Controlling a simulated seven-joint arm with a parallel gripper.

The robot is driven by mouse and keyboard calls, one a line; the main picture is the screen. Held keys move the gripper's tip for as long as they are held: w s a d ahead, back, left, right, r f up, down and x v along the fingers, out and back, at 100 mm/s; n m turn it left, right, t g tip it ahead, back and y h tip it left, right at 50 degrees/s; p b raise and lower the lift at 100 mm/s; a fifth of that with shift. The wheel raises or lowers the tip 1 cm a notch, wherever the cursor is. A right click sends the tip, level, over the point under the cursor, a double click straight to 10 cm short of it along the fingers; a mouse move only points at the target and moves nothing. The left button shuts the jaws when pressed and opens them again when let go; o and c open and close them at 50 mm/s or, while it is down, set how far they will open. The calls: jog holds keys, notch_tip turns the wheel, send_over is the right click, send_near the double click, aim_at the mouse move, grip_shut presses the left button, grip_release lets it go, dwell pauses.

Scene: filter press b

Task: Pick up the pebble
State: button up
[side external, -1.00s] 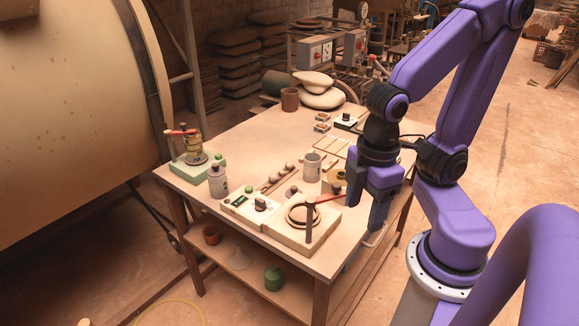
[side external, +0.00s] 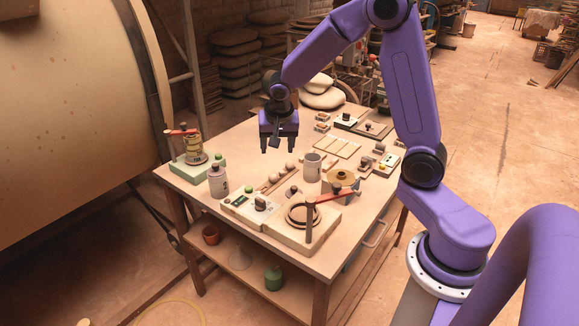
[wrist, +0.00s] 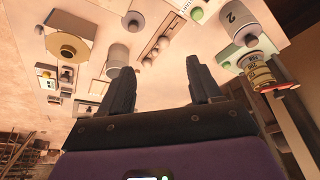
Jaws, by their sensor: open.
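A narrow wooden tray (side external: 264,190) on the table holds several small, rounded pale-brown pieces, and a pebble-like one (side external: 289,166) sits at its far end. The tray also shows in the wrist view, with the rounded pieces (wrist: 163,42) in a row beyond my fingertips. I cannot tell for sure which piece is the pebble.
A grey mug (side external: 312,168) stands right of the tray, and a grey bottle (side external: 218,182) stands to its left. A green-based stand (side external: 192,167) is at the left edge. The table's back left is fairly clear.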

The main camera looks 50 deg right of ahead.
jog(key=w+d+f+m+h, duration=0.1)
jog(key=w+d+f+m, duration=0.25)
jog(key=d+m, duration=0.55)
jog(key=n, duration=0.2)
send_over(289, 163)
jog(key=s+a, duration=0.2)
notch_tip(289, 163, down, 10)
jog(key=shift+w+f, duration=0.1)
jog(key=shift+f, duration=0.1)
jog(key=shift+x, duration=2.8)
jog(key=shift+d, duration=0.1)
jog(key=c, duration=1.1)
